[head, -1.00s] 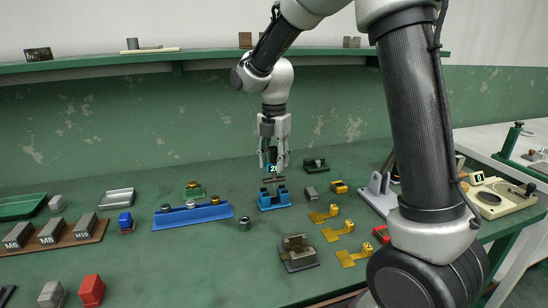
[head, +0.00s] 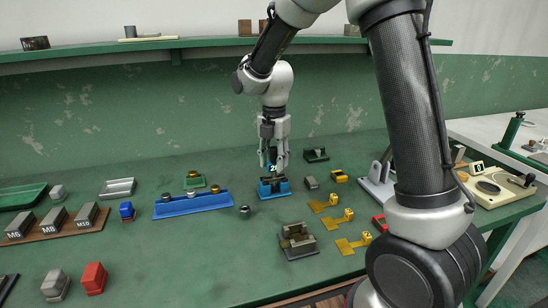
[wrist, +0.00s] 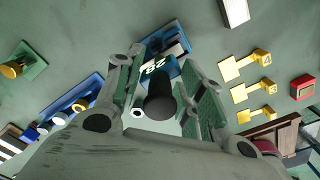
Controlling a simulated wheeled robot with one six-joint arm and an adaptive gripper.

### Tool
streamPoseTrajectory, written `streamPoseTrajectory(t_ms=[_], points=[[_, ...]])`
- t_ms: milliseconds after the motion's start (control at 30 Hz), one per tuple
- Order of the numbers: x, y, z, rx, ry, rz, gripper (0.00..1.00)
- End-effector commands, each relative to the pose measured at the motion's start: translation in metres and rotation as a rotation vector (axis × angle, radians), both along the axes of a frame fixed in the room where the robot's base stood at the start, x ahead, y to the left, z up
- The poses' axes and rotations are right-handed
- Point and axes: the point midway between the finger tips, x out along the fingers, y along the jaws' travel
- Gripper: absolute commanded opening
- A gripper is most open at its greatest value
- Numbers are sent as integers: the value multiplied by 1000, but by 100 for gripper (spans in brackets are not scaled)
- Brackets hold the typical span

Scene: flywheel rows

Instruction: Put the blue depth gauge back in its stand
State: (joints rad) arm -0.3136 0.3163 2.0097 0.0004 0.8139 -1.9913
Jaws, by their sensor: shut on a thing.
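The blue depth gauge, with a white number on its blue body, shows in the head view (head: 274,168) and in the wrist view (wrist: 155,69). Its dark round knob faces the wrist camera. My gripper (head: 273,160) is shut on it, with one finger on each side in the wrist view. The blue stand (head: 274,190) is directly below the gauge in the head view and shows partly behind it in the wrist view (wrist: 178,38). The gauge's lower end is at the top of the stand; I cannot tell how deep it sits.
Several yellow brackets (head: 330,203) lie to the right. A metal fixture (head: 298,241) stands in front. A grey block (head: 311,183) is close on the right.

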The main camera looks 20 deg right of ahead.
Motion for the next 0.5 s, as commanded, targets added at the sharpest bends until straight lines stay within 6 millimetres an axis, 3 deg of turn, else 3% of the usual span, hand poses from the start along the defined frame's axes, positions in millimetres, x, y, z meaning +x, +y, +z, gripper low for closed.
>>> streamPoseTrajectory(t_ms=[200, 233, 333, 500], points=[[0, 0, 0, 0, 0, 0, 17], [0, 0, 0, 0, 0, 0, 44], [0, 0, 0, 0, 0, 0, 62], [0, 0, 0, 0, 0, 0, 64]])
